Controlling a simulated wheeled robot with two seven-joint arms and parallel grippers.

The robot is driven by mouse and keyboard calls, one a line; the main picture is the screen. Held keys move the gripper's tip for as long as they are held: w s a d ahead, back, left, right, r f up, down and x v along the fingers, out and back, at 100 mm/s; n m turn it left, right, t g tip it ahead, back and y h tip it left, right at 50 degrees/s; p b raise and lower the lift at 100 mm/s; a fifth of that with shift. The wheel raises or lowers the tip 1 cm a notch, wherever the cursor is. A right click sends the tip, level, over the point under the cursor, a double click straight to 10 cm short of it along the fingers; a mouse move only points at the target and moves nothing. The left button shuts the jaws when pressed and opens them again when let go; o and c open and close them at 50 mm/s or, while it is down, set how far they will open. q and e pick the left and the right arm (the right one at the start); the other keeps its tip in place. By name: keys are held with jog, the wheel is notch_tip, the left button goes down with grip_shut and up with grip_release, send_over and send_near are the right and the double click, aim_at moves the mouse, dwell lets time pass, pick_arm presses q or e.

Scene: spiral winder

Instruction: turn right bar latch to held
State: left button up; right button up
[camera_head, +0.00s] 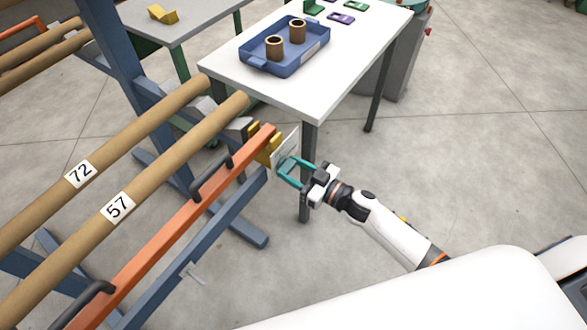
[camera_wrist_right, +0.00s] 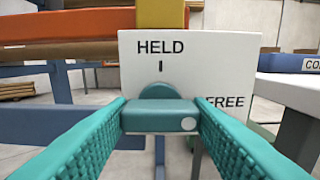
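The plate also shows in the head view (camera_head: 287,146), at the end of the orange bar (camera_head: 185,222). My right gripper (camera_head: 285,170) is at the plate. Its teal fingers (camera_wrist_right: 160,118) stand apart on either side of the handle, seemingly meeting its ends; I cannot tell whether they press on it. My left gripper is not in view.
Long brown tubes marked 72 (camera_head: 120,145) and 57 (camera_head: 150,180) run alongside the orange bar. A white table (camera_head: 345,72) with a blue tray (camera_head: 258,65) stands just behind the plate. The floor to the right is clear.

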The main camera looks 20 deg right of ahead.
jog(key=shift+n, duration=0.3)
jog(key=n+b, duration=0.3)
jog(key=n, duration=1.4)
jog(key=shift+f+b, duration=0.1)
jog(key=shift+b, duration=0.25)
jog(key=shift+n, duration=0.3)
jog(key=o, duration=1)
jog(key=b+v, duration=0.1)
jog(key=v, duration=1.1)
jog(key=shift+b, duration=0.3)
